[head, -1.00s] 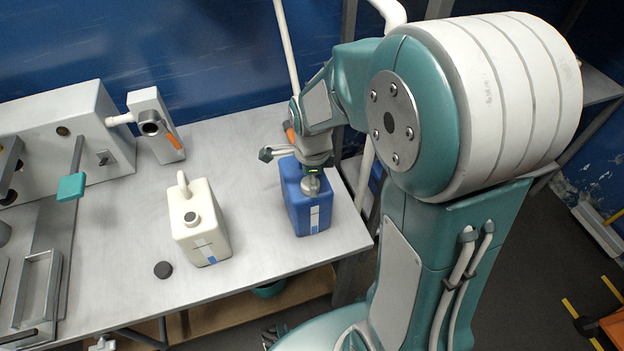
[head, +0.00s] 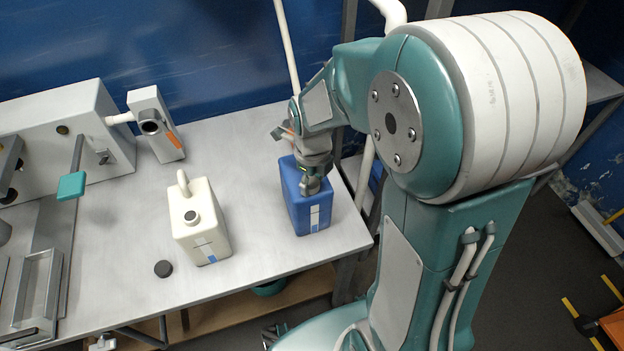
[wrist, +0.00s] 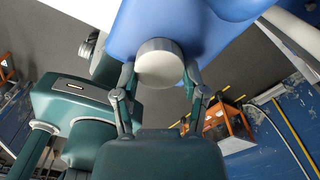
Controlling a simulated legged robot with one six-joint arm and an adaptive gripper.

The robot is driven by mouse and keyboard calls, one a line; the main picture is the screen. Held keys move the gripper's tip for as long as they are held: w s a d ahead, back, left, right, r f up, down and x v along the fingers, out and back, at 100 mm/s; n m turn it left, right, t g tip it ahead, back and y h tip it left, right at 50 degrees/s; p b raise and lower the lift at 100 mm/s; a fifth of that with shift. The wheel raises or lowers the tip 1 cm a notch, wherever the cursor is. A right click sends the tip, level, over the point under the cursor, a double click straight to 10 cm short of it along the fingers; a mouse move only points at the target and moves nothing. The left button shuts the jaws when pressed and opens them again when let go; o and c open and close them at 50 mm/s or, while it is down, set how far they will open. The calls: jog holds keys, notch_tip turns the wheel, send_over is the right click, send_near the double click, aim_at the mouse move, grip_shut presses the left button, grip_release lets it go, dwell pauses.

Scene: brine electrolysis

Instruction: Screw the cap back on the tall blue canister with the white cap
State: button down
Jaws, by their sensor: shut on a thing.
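The tall blue canister (head: 304,208) stands upright near the right edge of the grey table, with a white and blue label on its front. Its white cap (wrist: 158,63) sits at the canister's mouth in the wrist view, where part of the canister's blue body (wrist: 190,22) also shows. My gripper (head: 311,187) is above the canister's front top, and its two fingers (wrist: 160,80) are shut on the white cap from both sides. In the head view the gripper mostly hides the cap. How far the threads are engaged cannot be seen.
A cream canister (head: 203,235) with an open-looking dark mouth stands left of the blue one. A dark round cap (head: 163,268) lies on the table (head: 240,265) in front of it. A grey machine with a teal-handled lever (head: 71,186) fills the left side.

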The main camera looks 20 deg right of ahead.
jog(key=shift+m, duration=1.2)
jog(key=shift+c, duration=0.3)
grip_release()
jog(key=shift+r, duration=0.1)
jog(key=shift+r, duration=2.2)
